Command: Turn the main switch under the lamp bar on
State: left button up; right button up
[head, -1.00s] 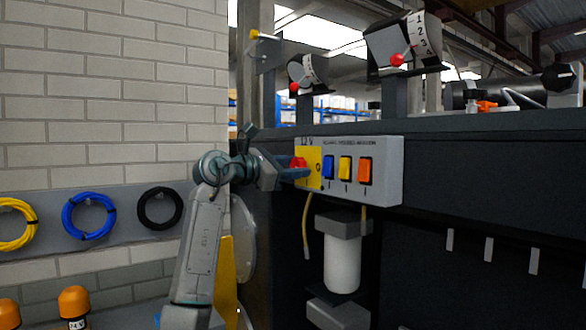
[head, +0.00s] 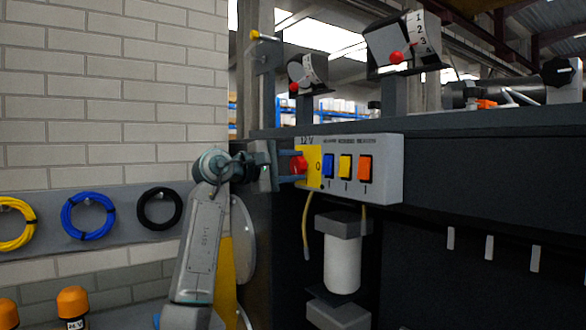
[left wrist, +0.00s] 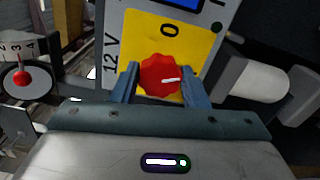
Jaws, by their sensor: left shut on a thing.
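The main switch is a red knob (head: 299,166) on a yellow plate (head: 313,180) marked "12 V" and "0", at the left end of the grey switch panel. My left gripper (head: 291,166) faces it, with one finger above and one below. In the left wrist view the red knob (left wrist: 159,75) sits between the fingers of my left gripper (left wrist: 160,82), which is shut on it. The white line on the knob points right in that view, while the "0" is above the knob. Any other position mark is hidden or unclear. My right gripper is out of view.
Blue (head: 328,166), yellow (head: 345,167) and orange (head: 365,168) rocker switches sit right of the knob. A white cylinder (head: 342,262) and a loose cable hang below. Numbered dials with red-tipped levers (head: 397,57) stand above. Coiled cables (head: 88,216) hang on the left wall.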

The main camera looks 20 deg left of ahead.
pick_arm(q)
jog(key=m, duration=0.4)
jog(key=shift+f+m, duration=0.15)
jog(key=shift+m, duration=0.15)
dwell(0.5)
jog(key=o, duration=1)
jog(key=shift+c, duration=0.2)
jog(key=shift+s+a+b, duration=0.25)
jog(key=shift+s+b, duration=0.05)
jog(key=shift+b, duration=0.2)
jog(key=b+v, duration=0.3)
jog(key=v, duration=0.7)
jog(key=shift+b, duration=0.4)
